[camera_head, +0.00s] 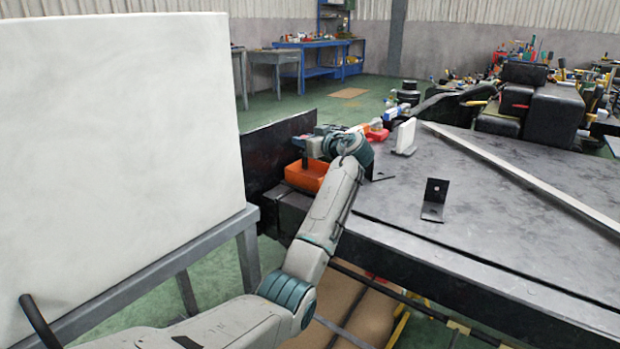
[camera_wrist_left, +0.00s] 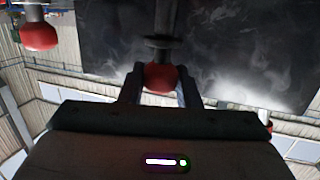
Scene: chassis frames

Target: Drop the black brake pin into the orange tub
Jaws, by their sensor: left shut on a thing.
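The orange tub (camera_head: 299,179) sits at the far left corner of the dark workbench, and part of it is hidden behind my left arm. My left gripper (camera_head: 310,142) is above the tub. It is shut on a dark upright piece, the black brake pin (camera_head: 304,158), whose lower end hangs over the tub. In the left wrist view the fingers (camera_wrist_left: 160,85) close around a red rounded end, with a dark shaft and collar (camera_wrist_left: 158,43) extending from it. My right gripper is not in view.
On the workbench (camera_head: 500,215) are a black angle bracket (camera_head: 434,199), a white block (camera_head: 405,137) and a long pale strip (camera_head: 520,175). A dark panel (camera_head: 262,150) stands behind the tub. A large white board (camera_head: 115,160) fills the left side.

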